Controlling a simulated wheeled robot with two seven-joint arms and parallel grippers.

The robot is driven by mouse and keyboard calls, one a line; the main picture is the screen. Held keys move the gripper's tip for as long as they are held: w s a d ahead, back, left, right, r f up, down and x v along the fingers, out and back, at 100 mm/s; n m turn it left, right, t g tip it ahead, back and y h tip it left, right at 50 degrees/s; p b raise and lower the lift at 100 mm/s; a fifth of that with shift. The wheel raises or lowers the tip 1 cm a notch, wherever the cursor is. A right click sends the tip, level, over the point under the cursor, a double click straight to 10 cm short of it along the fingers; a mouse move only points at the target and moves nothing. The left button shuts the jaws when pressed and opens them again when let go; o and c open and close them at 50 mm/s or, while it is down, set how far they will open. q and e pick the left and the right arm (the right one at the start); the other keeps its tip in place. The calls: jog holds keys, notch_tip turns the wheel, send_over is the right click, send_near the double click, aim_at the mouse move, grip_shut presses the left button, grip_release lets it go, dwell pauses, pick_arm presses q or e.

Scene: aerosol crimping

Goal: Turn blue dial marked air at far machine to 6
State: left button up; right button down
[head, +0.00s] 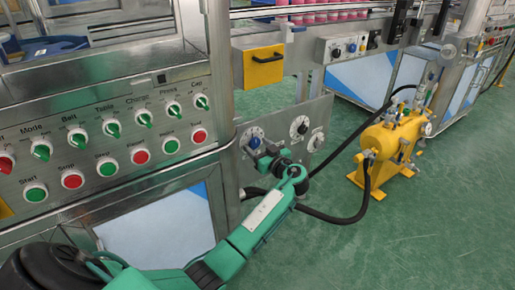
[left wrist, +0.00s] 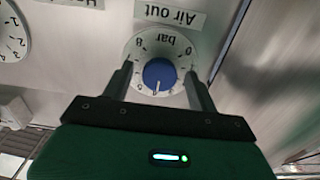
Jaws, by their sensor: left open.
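A blue dial (left wrist: 160,74) sits on a round white scale plate (left wrist: 143,48) labelled "Air out" and "bar", upside down in the left wrist view. The scale ends at 0 and 8. The white pointer mark points down in that view, near mid-scale; the exact value is hard to read. In the head view this blue dial (head: 252,139) is on the grey side panel. My left gripper (left wrist: 159,70) is open, with one finger on each side of the dial; contact cannot be told. It also shows in the head view (head: 264,160). My right gripper is out of view.
A button panel (head: 120,145) stands left; a yellow pump (head: 388,140) with black hoses stands right on open green floor.

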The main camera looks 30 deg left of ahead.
pick_arm(q)
jog(key=shift+w+a, duration=0.15)
jog(key=shift+a, duration=0.15)
jog(key=c, duration=1)
